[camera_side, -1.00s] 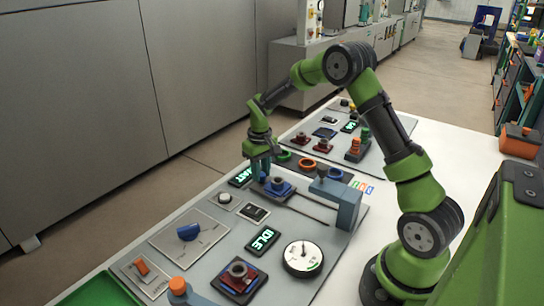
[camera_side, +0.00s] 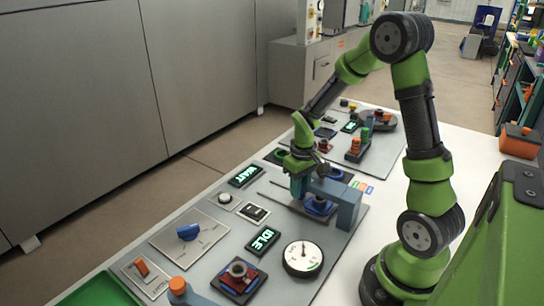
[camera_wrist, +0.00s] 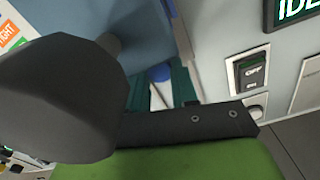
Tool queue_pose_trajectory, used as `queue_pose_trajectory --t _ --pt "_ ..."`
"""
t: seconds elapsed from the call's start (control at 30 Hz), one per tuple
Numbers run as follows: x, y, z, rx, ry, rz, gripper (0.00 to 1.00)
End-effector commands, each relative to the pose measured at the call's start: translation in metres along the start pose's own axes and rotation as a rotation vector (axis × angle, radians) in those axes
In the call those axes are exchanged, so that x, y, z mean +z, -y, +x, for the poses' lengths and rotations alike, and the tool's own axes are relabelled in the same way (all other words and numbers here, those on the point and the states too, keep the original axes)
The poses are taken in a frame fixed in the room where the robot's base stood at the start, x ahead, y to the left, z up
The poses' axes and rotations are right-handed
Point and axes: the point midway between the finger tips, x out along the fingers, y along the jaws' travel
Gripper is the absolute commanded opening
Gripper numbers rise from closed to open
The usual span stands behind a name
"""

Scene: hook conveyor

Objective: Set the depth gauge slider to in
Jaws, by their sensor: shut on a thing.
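The depth gauge slider (camera_side: 319,208) is a dark carriage with a blue part, on a pair of thin rails beside a blue-grey bracket block (camera_side: 348,200). It sits at the block's end of the rails. My gripper (camera_side: 302,190) is over it, with its teal fingers pointing down and shut on the slider's knob. The arm and the block hide part of the grip. In the wrist view, a bit of blue (camera_wrist: 160,73) shows between the teal fingers (camera_wrist: 178,88), close to the large blue block (camera_wrist: 140,30). No in or out marking is readable.
A round white dial (camera_side: 303,257) and a lit IDLE display (camera_side: 262,240) are in front of the slider. A small black switch (camera_side: 254,213) and another lit display (camera_side: 245,176) lie to its left. Orange and red controls (camera_side: 355,148) stand on the panel behind.

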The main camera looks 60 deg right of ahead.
Motion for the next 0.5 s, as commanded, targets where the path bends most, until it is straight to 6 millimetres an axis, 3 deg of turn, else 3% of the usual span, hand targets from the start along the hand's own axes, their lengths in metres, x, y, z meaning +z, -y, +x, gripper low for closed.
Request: queue_pose_trajectory --t 0.17,0.2,0.37,0.5 --pt "0.0049 -0.0022 -0.0004 0.000 0.015 0.011 0.00" --pt "0.0051 -0.0023 -0.0003 0.000 0.016 0.011 0.32" --pt "0.0044 -0.0018 0.0000 0.000 0.014 0.009 0.54" --pt "0.0037 -0.0014 0.0002 0.000 0.013 0.008 0.54"
